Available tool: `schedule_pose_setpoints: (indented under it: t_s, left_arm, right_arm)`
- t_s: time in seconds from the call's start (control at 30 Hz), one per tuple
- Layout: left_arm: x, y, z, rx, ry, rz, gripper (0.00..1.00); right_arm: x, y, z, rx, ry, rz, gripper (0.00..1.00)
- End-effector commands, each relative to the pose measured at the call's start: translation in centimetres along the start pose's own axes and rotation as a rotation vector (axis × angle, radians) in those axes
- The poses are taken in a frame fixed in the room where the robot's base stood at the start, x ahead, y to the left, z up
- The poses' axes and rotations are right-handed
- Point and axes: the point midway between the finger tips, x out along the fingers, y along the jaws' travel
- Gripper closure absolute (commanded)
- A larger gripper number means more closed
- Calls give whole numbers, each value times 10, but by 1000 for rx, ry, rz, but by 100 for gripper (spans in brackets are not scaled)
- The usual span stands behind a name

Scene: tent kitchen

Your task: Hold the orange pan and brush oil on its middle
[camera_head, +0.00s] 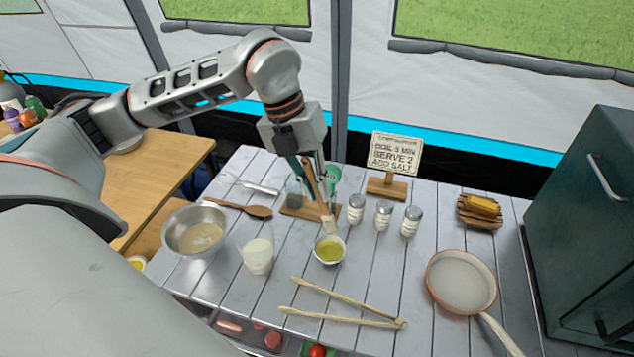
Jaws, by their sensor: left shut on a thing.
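The orange pan (461,281) lies on the right of the table, with a pale inside and its light handle pointing to the lower right. No gripper touches it. My left gripper (313,172) points down over the middle of the table and is shut on a wooden-handled brush (318,196). The brush slants down, its pale bristles at or just above a small bowl of yellow-green oil (330,250). I cannot tell whether the bristles touch the oil. My right gripper is out of view.
A metal mixing bowl (196,232), a glass of white liquid (257,254) and a wooden spoon (240,208) are left of the oil. Shakers (383,215) and a sign (392,158) stand behind. Wooden tongs (345,305) lie in front. A dark green cabinet (590,240) borders the right.

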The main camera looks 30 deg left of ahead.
Motion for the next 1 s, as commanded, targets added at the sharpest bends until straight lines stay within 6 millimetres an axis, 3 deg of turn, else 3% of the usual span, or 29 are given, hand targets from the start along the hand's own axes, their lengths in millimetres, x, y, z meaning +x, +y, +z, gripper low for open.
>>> schedule_pose_setpoints:
  t_s: [0.7, 1.0]
  left_arm:
    - [56, 17, -1, 0, 3, 2, 100]
    - [73, 23, 0, 1, 1, 1, 100]
  right_arm:
    - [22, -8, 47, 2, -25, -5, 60]
    - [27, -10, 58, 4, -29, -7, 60]
